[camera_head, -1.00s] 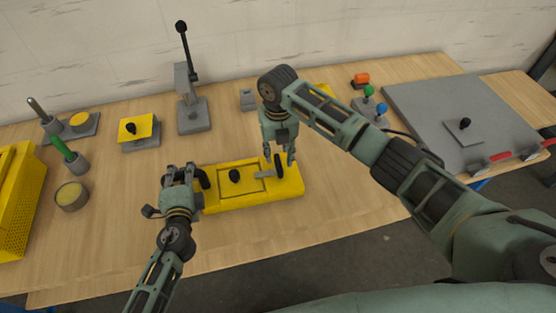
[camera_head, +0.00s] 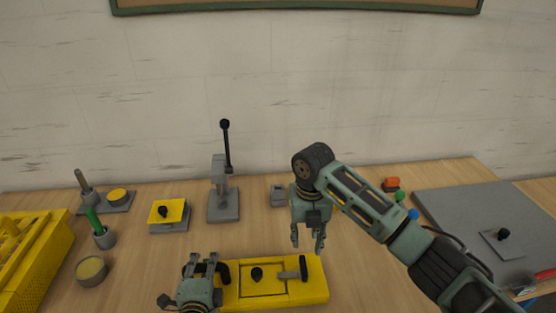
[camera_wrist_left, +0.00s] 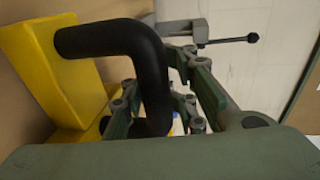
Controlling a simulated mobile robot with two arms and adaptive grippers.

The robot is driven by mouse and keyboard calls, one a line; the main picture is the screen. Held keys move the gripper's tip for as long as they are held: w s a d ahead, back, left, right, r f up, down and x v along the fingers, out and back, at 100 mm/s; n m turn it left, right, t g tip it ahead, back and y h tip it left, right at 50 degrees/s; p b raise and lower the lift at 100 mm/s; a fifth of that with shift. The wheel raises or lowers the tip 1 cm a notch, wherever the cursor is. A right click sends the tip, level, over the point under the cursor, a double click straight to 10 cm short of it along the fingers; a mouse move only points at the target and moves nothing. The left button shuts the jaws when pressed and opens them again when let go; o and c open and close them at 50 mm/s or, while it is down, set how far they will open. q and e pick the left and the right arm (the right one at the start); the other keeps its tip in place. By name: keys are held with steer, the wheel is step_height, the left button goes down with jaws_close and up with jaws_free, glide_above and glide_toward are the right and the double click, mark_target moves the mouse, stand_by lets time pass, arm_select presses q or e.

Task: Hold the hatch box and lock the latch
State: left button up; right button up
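The yellow hatch box (camera_head: 312,291) lies flat near the front of the table, with a closed hatch panel and black knob (camera_head: 257,273). Its grey latch (camera_head: 288,275) with an upright black grip (camera_head: 303,266) is on the right part of the top. A bent black handle (camera_head: 224,273) rises at its left end. My left gripper (camera_head: 202,262) is at this handle. In the left wrist view the handle (camera_wrist_left: 125,38) passes between its fingers, which look closed around it, partly hidden. My right gripper (camera_head: 307,246) is open and empty, just above the latch grip.
Behind stand a lever press (camera_head: 222,204), a yellow-topped block (camera_head: 167,214) and a small grey block (camera_head: 278,196). A green-handled tool (camera_head: 98,228), a round tin (camera_head: 91,270) and a yellow crate (camera_head: 38,258) are left. A grey plate (camera_head: 470,215) lies right.

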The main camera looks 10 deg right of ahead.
arm_select(q)
steer(key=o, duration=0.5)
steer(key=shift+c, duration=0.2)
